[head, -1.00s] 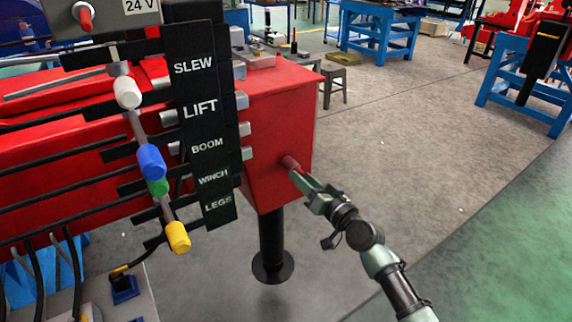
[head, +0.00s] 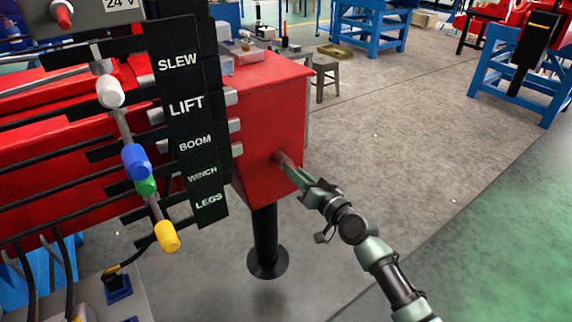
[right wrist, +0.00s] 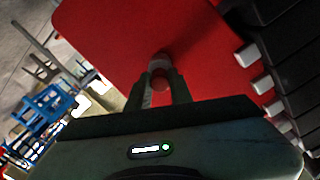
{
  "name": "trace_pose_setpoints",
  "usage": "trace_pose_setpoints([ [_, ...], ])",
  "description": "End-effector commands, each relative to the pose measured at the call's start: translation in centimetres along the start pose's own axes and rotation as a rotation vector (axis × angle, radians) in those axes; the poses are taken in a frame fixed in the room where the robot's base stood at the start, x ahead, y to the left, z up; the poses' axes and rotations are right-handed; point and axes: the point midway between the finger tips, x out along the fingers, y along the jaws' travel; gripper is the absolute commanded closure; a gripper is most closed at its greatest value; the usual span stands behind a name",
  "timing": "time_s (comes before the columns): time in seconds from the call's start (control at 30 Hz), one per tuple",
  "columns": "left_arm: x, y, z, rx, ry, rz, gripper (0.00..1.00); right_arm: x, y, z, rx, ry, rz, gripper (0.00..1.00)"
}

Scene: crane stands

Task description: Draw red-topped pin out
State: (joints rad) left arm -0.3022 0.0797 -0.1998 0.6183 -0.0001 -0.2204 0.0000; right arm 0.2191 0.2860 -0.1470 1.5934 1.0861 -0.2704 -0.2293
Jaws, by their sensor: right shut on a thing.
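The red-topped pin (head: 281,159) sits at the side face of the red crane beam housing (head: 262,120), low near its right edge. My right gripper (head: 290,167) reaches it from the lower right and is shut on its red top. In the right wrist view the pin (right wrist: 160,64) shows between the two fingers of the right gripper (right wrist: 161,84), with a pale metal part against the red face. How deep the pin sits cannot be told. My left gripper is not in view.
A black label plate (head: 188,110) and levers with white (head: 110,92), blue (head: 136,161) and yellow (head: 166,236) knobs stand left of the housing. A black support leg (head: 266,240) stands below.

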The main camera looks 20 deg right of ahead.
Motion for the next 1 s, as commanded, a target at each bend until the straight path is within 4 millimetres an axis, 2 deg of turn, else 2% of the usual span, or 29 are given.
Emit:
trace_pose_setpoints([
  [1.0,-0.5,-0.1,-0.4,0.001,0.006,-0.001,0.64,-5.2,0.0,-0.1,0.000,0.001,0.000,1.00],
])
